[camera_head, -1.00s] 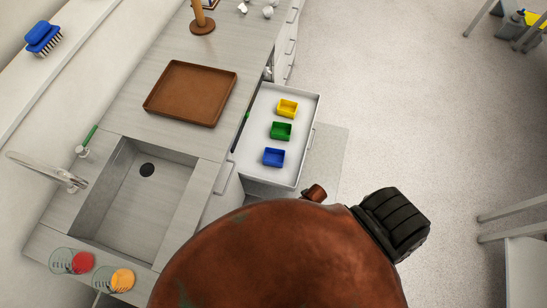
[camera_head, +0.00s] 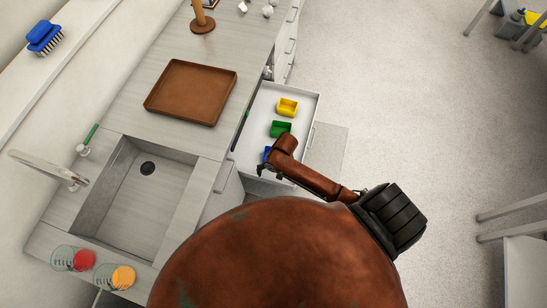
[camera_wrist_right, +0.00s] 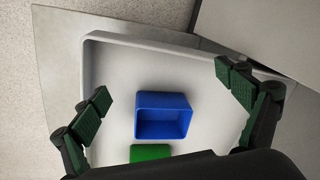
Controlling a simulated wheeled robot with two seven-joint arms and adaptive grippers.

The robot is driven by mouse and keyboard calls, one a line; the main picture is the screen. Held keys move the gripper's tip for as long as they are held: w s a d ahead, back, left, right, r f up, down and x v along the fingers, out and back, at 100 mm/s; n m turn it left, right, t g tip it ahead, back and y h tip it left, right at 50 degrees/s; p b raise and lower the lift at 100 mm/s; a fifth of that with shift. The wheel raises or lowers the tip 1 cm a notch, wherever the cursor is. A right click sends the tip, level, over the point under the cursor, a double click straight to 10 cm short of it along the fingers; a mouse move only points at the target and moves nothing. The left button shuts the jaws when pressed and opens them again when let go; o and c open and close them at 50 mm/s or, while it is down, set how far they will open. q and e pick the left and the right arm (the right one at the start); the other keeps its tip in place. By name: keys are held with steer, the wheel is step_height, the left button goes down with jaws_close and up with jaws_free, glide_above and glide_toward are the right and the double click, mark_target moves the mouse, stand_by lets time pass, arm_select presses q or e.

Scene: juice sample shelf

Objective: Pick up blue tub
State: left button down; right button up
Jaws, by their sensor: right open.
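The blue tub (camera_wrist_right: 163,116) sits in the open white drawer, its open side showing in the right wrist view. In the head view only a sliver of the blue tub (camera_head: 266,154) shows, as my right arm covers the rest. My right gripper (camera_wrist_right: 168,78) is open and empty, with its fingers apart on either side of the tub and not touching it. In the head view the right gripper (camera_head: 268,172) is over the drawer's near end. My left gripper is not in view.
The drawer (camera_head: 308,110) also holds a green tub (camera_head: 281,129) beside the blue one and a yellow tub (camera_head: 288,107) farther off. A brown tray (camera_head: 190,92) lies on the counter, by the sink (camera_head: 135,200).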

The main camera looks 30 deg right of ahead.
steer(key=w+d+m+g+h, duration=0.1)
steer(key=w+d+m, duration=0.4)
steer(key=w, duration=0.5)
steer(key=f+b, duration=0.1)
steer(key=f, duration=0.1)
steer(key=f+b, duration=0.1)
steer(key=f, duration=0.2)
steer(key=f+b, duration=0.1)
steer(key=f, duration=0.2)
steer(key=shift+s+d, duration=0.25)
steer(key=c, duration=1.2)
